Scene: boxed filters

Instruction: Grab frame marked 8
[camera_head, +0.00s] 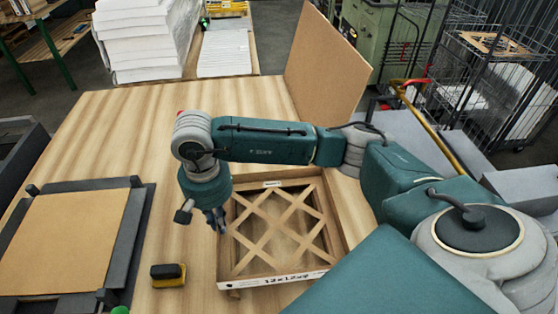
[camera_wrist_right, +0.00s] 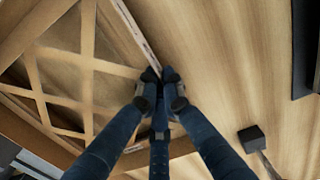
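A square wooden frame with a crossed lattice (camera_head: 285,222) lies on the table within a tray-like box (camera_head: 335,215). Its front label (camera_head: 270,280) reads roughly "12x12x"; a small label (camera_head: 273,184) at the back is too small to read surely. My right gripper (camera_head: 216,222) points down at the left side of the frame. In the right wrist view its fingertips (camera_wrist_right: 161,76) are close together at the thin side edge, with the lattice (camera_wrist_right: 75,70) to the left. Whether they clamp that edge cannot be told. My left gripper is out of view.
A yellow-and-black block (camera_head: 168,274) lies left of the frame. A dark fixture (camera_head: 135,235) with a brown panel (camera_head: 58,243) stands at left. An upright board (camera_head: 322,65) rises at the back right. The table's back left is clear.

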